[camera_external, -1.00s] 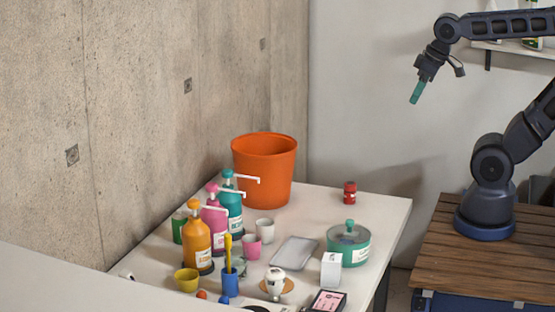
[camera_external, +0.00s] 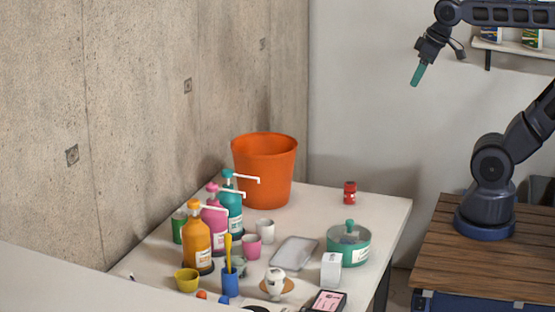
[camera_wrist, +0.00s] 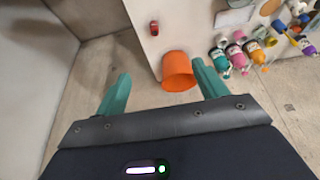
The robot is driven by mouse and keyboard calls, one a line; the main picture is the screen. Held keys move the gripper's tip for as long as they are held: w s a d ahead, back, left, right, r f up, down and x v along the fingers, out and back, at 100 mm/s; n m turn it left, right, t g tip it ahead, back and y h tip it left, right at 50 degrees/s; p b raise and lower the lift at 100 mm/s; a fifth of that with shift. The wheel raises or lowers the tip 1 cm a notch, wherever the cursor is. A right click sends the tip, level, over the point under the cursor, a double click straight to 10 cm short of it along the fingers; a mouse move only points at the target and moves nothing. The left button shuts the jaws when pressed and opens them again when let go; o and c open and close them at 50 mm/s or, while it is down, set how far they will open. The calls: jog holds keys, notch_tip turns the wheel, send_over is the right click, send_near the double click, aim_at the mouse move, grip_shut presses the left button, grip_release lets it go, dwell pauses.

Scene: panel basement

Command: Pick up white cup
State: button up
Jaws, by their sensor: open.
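The white cup (camera_external: 265,229) stands upright on the table, just behind and right of a pink cup (camera_external: 252,246) in the external view. My gripper (camera_external: 418,75) is high in the air at the upper right, well away from the cup and beyond the table's right side. In the wrist view my gripper (camera_wrist: 163,85) shows two green fingers spread wide apart with nothing held between them.
An orange bucket (camera_external: 264,175) stands at the table's back. Tall pump bottles (camera_external: 197,238) stand left of the cups by the concrete wall. A grey tray (camera_external: 295,252), a teal-lidded pot (camera_external: 348,246) and a red jar (camera_external: 350,193) are to the right. Table space near the jar is clear.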

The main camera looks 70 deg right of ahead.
jog(key=w+a+r+n+g, duration=0.1)
jog(key=w+a+r+n, duration=0.15)
jog(key=w, duration=0.25)
jog(key=w+a+r+n, duration=0.2)
jog(key=w+n, duration=0.2)
jog(key=w, duration=0.1)
jog(key=n+g+h, duration=0.2)
jog(key=n+h, duration=0.1)
jog(key=n, duration=1.3)
send_over(265, 225)
jog(key=s+a, duration=0.2)
jog(key=a, duration=0.3)
notch_tip(265, 225, down, 5)
jog(key=s+a+x, duration=0.1)
jog(key=a+x, duration=0.1)
jog(key=x, duration=1)
jog(key=s+a+f+x, duration=0.1)
jog(key=a+x, duration=0.1)
jog(key=x, duration=1.1)
jog(key=s+a+f+x, duration=0.1)
jog(key=s+a+x, duration=0.1)
jog(key=x, duration=1)
jog(key=shift+a+f, duration=0.25)
jog(key=shift+f, duration=0.1)
jog(key=c, duration=1)
